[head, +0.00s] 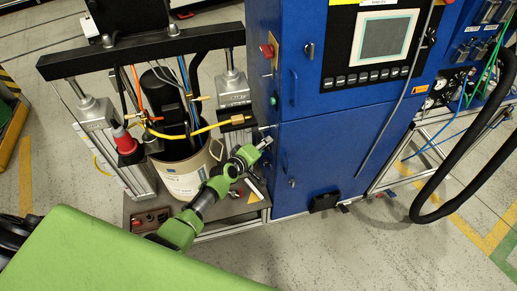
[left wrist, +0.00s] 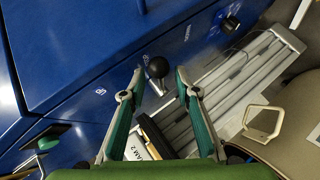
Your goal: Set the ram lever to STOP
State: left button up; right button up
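The ram lever shows in the left wrist view as a black ball knob (left wrist: 157,67) standing out from the blue cabinet side. My left gripper (left wrist: 159,76) is open, with one fingertip on each side of the knob; I cannot tell whether either finger touches it. Small white labels are on the blue panel around the lever, too small to read. In the head view my left gripper (head: 265,143) is at the cabinet's lower left side, beside the drum, and the lever is not clearly visible there. My right gripper is not in view.
The blue cabinet (head: 335,145) stands right of the drum (head: 184,181) under the pump frame's black crossbar (head: 140,50). A yellow hose (head: 190,133) crosses above the drum. Another black knob (left wrist: 231,23) is on the panel. A grey rail (left wrist: 225,90) lies below the lever.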

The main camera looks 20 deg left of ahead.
pick_arm(q)
jog(key=v, duration=1.1)
jog(key=shift+s+r, duration=0.15)
jog(key=shift+s, duration=0.2)
jog(key=shift+a, duration=0.15)
jog(key=s+f+m+g+b, duration=0.1)
jog(key=s+f+m+g, duration=0.1)
jog(key=s+f, duration=0.65)
jog(key=s+f+m+g+y+b, duration=0.15)
jog(key=s+f, duration=0.35)
jog(key=f, duration=0.7)
jog(key=s+f+m+g+b, duration=0.25)
jog(key=s+f, duration=0.35)
jog(key=f, duration=0.4)
jog(key=s+f+m+g, duration=0.2)
jog(key=s+f, duration=0.3)
jog(key=s, duration=0.4)
jog(key=s+a+f+m+g+b, duration=0.1)
jog(key=s+f+m, duration=0.2)
jog(key=s, duration=0.7)
jog(key=s+f+m+g+y+b, duration=0.1)
jog(key=s+f+m+g, duration=0.1)
jog(key=s+f, duration=0.5)
jog(key=s, duration=0.3)
jog(key=shift+a+f+m+g, duration=0.2)
jog(key=shift+a+m+g, duration=0.1)
jog(key=shift+a, duration=0.1)
